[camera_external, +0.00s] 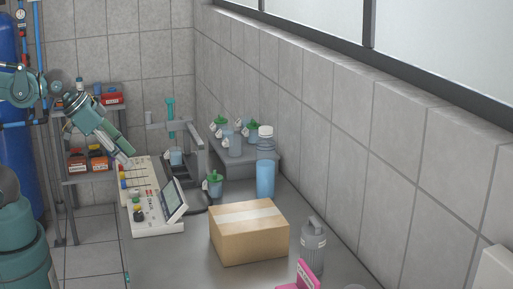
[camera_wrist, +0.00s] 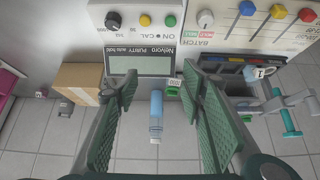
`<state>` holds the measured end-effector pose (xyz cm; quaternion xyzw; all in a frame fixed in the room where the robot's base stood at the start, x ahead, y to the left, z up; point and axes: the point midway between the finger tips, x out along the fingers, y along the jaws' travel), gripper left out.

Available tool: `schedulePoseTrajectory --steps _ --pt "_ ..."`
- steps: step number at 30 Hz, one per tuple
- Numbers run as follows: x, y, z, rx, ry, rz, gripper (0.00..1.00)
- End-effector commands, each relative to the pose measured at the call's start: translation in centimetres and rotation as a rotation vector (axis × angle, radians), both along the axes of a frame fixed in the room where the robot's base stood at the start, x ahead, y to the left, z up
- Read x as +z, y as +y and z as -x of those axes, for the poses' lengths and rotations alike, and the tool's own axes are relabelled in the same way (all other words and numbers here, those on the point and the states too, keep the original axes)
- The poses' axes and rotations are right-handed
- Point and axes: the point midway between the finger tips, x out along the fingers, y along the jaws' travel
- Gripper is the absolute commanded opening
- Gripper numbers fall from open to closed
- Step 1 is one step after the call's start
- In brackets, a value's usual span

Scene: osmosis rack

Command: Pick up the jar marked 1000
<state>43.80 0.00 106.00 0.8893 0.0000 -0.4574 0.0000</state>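A small jar with a green lid (camera_external: 214,184) stands on the bench behind the cardboard box. In the wrist view a small green-lidded jar (camera_wrist: 173,92) with a white label shows between my fingers, close to the right one. The label seems to read 1000, but it is very small. My gripper (camera_external: 127,160) is above the control panel, left of and apart from the jar. In the wrist view my gripper (camera_wrist: 160,82) is open, with its two green padded fingers spread and nothing held. Part of the jar is hidden.
A control panel with a screen (camera_external: 173,200) lies below my gripper. A blue bottle (camera_external: 265,178) and a cardboard box (camera_external: 248,244) stand to the right. Several labelled jars sit on a raised grey shelf (camera_external: 262,160). A stand (camera_external: 195,150) rises behind the jar.

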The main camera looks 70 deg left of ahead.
Motion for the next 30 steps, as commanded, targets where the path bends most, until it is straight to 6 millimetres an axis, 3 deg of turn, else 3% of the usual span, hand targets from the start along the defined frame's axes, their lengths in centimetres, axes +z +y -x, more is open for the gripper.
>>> schedulePoseTrajectory --steps 8,11,23,30 --pt "0.0 0.0 0.0 0.0 0.0 0.0 0.4" --pt "0.0 0.0 0.0 0.0 0.0 0.0 0.48" --pt "0.1 0.0 -0.1 -0.002 0.003 -0.002 0.48" --pt "0.9 0.2 -1.3 -0.02 0.026 -0.017 0.48"
